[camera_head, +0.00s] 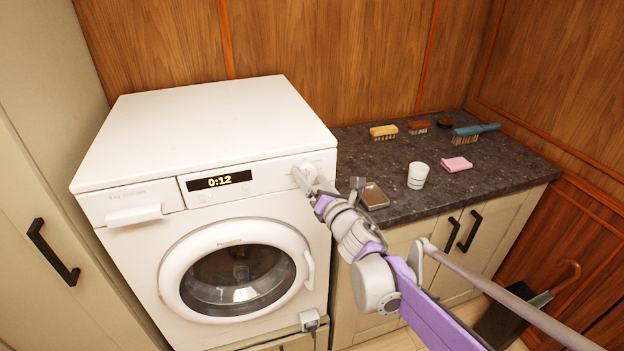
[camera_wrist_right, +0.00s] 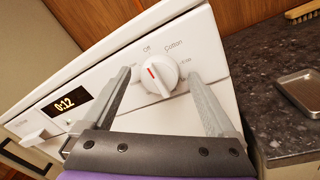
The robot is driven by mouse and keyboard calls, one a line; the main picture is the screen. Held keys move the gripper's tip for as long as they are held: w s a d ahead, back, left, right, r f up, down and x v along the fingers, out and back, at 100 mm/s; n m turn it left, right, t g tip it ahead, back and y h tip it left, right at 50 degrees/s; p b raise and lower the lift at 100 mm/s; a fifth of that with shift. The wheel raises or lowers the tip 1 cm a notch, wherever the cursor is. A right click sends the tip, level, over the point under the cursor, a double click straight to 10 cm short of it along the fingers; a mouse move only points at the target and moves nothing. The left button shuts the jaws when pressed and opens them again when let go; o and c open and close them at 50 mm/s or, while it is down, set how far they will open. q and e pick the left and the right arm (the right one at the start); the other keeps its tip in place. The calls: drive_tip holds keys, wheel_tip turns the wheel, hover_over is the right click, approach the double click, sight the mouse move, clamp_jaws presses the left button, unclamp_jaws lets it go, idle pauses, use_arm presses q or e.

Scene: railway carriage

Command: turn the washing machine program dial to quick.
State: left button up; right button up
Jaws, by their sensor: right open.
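The white washing machine (camera_head: 215,140) stands at the left of the head view. Its round white program dial (camera_head: 307,173) is at the right end of the front panel. In the right wrist view the dial (camera_wrist_right: 158,74) has a red mark on its face, towards its left side. "Off" and "Cotton" are printed above it; a further label at its right is too small to read surely. My right gripper (camera_head: 314,186) is open in front of the dial, with one finger on each side of it in the right wrist view. Contact cannot be told. My left gripper is out of view.
The display (camera_head: 219,180) reads 0:12. A dark worktop (camera_head: 360,150) to the right holds several brushes, a white cup (camera_head: 418,176), a pink cloth (camera_head: 456,164) and a small metal tray (camera_head: 374,196) close to my right gripper. The detergent drawer (camera_head: 134,215) is at the panel's left.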

drive_tip(key=c, duration=1.4)
